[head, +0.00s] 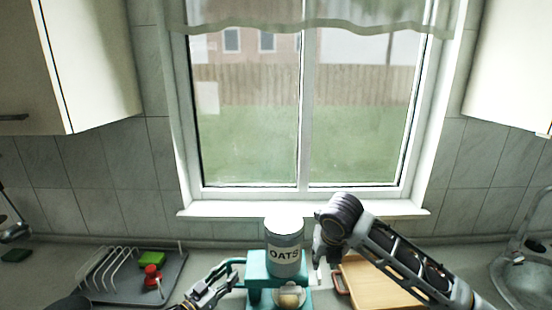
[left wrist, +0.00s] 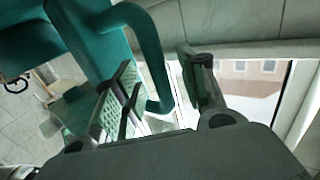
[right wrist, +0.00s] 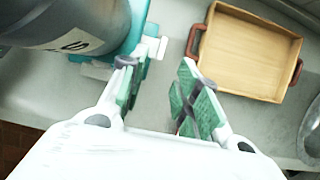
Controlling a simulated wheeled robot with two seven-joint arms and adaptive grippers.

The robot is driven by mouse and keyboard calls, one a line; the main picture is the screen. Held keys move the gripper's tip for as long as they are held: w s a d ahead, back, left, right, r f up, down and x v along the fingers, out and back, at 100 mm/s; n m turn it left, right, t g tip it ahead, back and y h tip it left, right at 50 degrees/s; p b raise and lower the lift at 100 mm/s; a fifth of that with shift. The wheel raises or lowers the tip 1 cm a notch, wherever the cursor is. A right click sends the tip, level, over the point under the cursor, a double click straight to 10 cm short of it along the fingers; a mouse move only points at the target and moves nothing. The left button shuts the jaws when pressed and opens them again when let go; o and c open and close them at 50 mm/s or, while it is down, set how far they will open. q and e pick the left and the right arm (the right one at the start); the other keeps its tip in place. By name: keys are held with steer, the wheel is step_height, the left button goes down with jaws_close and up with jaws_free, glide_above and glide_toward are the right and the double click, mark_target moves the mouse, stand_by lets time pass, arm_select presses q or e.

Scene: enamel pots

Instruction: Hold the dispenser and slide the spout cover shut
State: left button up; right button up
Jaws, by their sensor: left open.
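The dispenser is a teal stand (head: 257,268) bearing a grey canister (head: 285,255) marked OATS, upright at the counter's front. In the left wrist view its curved teal handle (left wrist: 155,60) runs between the fingers of my left gripper (left wrist: 165,85); the fingers are apart. In the head view my left gripper (head: 222,280) is left of the stand. My right gripper (right wrist: 160,90) is open and empty, just right of the dispenser. A pale tab (right wrist: 152,47) sticks out from the teal body beyond its fingertips; I cannot tell if it is the spout cover.
A round vessel with tan contents (head: 290,298) shows low at the stand's front. A wooden tray with red-brown handles (right wrist: 245,50) lies to the right. A sink (head: 525,280) is far right.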

arm_select(q)
steer(key=v, duration=1)
steer(key=shift+s, duration=0.15)
steer(key=shift+a, duration=0.1)
stand_by(0.4)
step_height(320, 180, up, 6)
steer(key=p, duration=0.3)
stand_by(0.7)
stand_by(0.3)
